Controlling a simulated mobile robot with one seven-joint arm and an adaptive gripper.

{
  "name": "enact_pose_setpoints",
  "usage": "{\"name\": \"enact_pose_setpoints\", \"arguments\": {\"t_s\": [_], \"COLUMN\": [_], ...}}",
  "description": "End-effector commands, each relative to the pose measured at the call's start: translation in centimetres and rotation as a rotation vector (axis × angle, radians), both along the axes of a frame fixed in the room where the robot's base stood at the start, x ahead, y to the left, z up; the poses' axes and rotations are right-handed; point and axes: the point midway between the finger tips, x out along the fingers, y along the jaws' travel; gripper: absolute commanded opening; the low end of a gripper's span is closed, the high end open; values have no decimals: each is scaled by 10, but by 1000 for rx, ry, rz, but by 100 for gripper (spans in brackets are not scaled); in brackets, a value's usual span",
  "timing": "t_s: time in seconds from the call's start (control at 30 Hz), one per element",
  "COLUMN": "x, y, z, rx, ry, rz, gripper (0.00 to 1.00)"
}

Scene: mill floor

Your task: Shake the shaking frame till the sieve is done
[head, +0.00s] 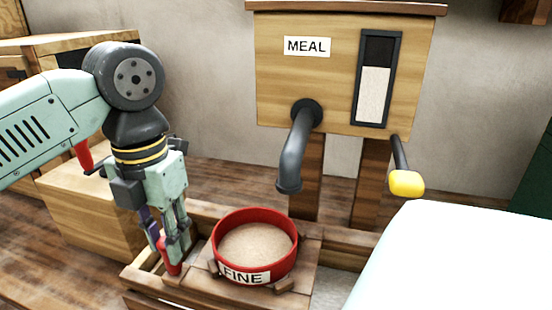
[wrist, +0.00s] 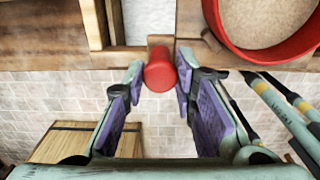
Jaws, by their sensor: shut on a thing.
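The wooden shaking frame (head: 313,254) stands on the bench and carries a red round sieve (head: 293,262) labelled FINE. Pale meal (head: 255,242) covers the bottom of the sieve; the wrist view also shows it (wrist: 262,18). A red handle (head: 172,265) sticks out at the left of the frame. My gripper (head: 175,250) reaches down beside the sieve and is shut on this handle. In the wrist view the handle (wrist: 159,72) sits between my two fingertips. What lies under the sieve is hidden.
A wooden hopper (head: 340,85) labelled MEAL stands behind, with a level gauge (head: 375,90), a dark spout (head: 292,160) above the sieve's back right, and a yellow-ended lever (head: 406,183). A wooden box (head: 95,215) stands at the left, behind my gripper.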

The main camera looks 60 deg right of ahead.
Motion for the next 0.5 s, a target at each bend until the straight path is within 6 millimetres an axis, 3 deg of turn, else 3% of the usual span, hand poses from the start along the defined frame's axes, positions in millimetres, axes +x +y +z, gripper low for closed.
{"name": "enact_pose_setpoints", "arguments": {"t_s": [0.23,0.5], "x": [6,46], "y": [2,16], "z": [1,2], "rx": [-1,-3], "ry": [1,1], "rz": [4,7], "gripper": [5,5]}}
